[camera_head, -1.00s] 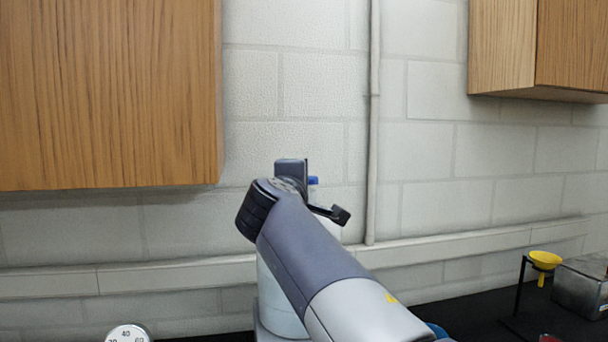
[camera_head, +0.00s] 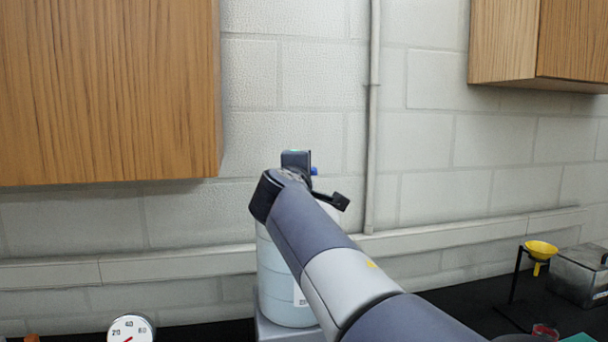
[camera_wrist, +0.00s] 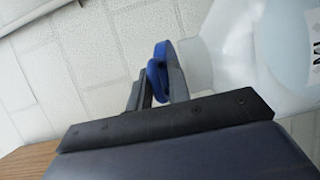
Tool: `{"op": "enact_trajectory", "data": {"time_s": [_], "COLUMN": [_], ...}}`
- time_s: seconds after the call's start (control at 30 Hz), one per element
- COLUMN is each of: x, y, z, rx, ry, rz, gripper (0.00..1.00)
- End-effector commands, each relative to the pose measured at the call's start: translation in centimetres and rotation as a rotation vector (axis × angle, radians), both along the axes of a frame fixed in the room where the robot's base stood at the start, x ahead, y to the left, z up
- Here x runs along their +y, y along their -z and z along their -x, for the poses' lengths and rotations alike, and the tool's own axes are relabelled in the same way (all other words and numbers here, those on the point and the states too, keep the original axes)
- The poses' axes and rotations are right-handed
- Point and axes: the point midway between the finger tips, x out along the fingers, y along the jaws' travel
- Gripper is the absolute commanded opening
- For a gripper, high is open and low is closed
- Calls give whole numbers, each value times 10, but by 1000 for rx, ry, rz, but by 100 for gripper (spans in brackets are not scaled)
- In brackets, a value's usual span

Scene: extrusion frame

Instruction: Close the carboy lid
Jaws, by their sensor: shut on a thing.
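The carboy (camera_head: 285,287) is a pale, translucent ribbed bottle standing on a grey stand, partly hidden behind my arm in the head view. It also shows at the upper right of the wrist view (camera_wrist: 235,42). The blue lid (camera_wrist: 157,68) sits beside the carboy's neck in the wrist view, and a small bit of it shows in the head view (camera_head: 314,171). My gripper (camera_wrist: 160,84) is shut on the blue lid, with its dark fingers on either side. How the lid sits on the neck is partly hidden.
A wooden cabinet (camera_head: 105,95) hangs at upper left and another (camera_head: 545,45) at upper right. A dial gauge (camera_head: 131,328) is at lower left. A yellow funnel (camera_head: 541,249) on a stand and a metal box (camera_head: 580,272) are at right. A pipe (camera_head: 372,130) runs down the wall.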

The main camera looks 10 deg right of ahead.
Motion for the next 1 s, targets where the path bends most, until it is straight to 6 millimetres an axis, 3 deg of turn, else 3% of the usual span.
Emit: {"op": "enact_trajectory", "data": {"time_s": [0.47, 1.0], "x": [0, 0], "y": [-2, 10], "z": [0, 3], "rx": [-6, -101], "ry": [-1, -2], "rz": [0, -1], "gripper": [0, 0]}}
